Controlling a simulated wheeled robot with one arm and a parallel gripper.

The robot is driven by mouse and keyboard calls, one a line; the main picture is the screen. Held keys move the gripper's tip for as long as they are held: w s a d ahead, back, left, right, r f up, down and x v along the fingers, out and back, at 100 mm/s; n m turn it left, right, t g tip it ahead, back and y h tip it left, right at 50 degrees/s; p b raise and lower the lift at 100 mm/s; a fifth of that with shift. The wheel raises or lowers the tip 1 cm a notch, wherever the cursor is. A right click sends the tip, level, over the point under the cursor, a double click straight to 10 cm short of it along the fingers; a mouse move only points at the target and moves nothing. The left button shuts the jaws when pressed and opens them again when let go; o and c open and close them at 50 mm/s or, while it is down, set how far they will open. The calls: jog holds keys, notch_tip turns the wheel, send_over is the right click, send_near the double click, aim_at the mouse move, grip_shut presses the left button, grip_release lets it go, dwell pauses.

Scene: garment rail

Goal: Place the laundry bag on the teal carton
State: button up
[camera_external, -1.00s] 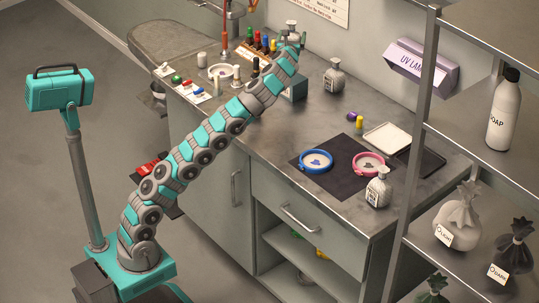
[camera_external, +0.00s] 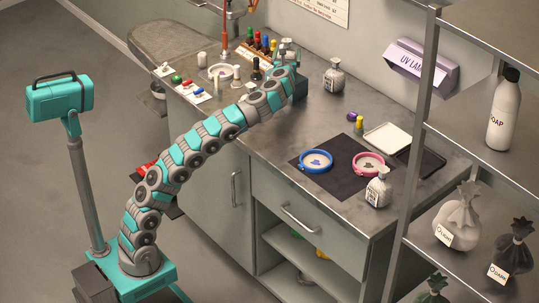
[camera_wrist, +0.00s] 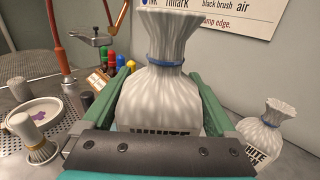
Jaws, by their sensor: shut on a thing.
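The laundry bag (camera_wrist: 160,90) is pale, pleated and tied with a blue band at its neck. It stands upright between the green fingers of my gripper (camera_wrist: 165,104), which is shut on it. In the external view, a small part of the bag (camera_external: 288,45) shows above my gripper (camera_external: 285,62) near the back of the counter. I cannot tell whether the bag touches the carton.
Similar pale bags stand on the counter at the back (camera_external: 334,76) and front right (camera_external: 379,188). Several coloured bottles (camera_external: 265,44) and brushes (camera_wrist: 38,141) stand left of my gripper. Blue (camera_external: 316,160) and pink (camera_external: 369,163) rimmed dishes lie on a dark mat.

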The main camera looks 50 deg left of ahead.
jog(key=shift+f, duration=0.95)
jog(key=shift+f, duration=0.2)
jog(key=o, duration=1.2)
jog(key=shift+o, duration=0.2)
jog(key=shift+r, duration=0.2)
jog(key=v, duration=1.2)
jog(key=shift+b, duration=0.4)
